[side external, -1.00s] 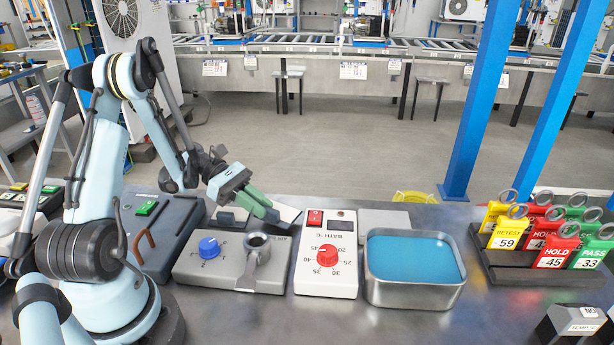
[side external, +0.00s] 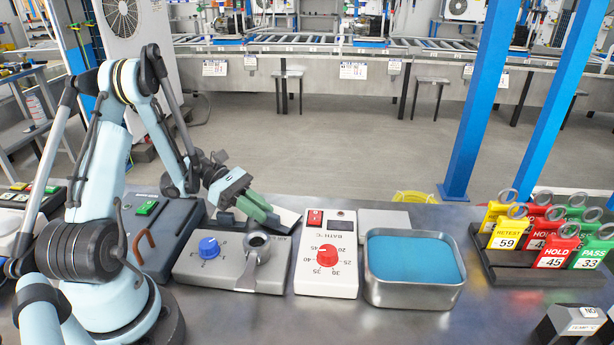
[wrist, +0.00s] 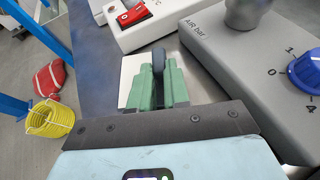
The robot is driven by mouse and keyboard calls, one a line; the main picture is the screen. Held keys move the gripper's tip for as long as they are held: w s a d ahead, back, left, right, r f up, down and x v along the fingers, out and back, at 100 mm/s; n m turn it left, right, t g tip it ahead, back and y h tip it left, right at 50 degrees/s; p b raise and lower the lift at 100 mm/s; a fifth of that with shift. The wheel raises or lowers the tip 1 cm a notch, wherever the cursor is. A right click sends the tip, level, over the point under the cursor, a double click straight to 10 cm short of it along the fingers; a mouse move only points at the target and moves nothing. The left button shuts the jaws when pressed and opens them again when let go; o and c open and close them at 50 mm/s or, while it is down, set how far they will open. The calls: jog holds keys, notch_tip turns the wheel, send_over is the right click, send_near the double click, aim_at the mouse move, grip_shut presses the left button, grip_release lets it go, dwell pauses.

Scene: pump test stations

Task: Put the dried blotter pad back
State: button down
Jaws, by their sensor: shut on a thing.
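The blotter pad (side external: 287,219) is a flat white piece behind the gap between the air unit and the bath controller in the side view. It also shows in the wrist view (wrist: 129,80), with a dark upright tab (wrist: 158,59) on it. My gripper (side external: 268,217) has green fingers, shut on that tab from above. In the wrist view the fingers (wrist: 159,82) cover part of the pad. I cannot tell whether the pad rests on the bench or hangs just above it.
The grey air unit (side external: 222,274) with a blue knob and metal cup stands in front. The white bath controller (side external: 327,277) and blue-filled metal tray (side external: 415,292) stand to the right. A dark case (side external: 165,239) is at left. Tags hang on a rack (side external: 540,270) at far right.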

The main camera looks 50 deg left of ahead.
jog(key=shift+f, duration=0.35)
jog(key=c, duration=1)
grip_release()
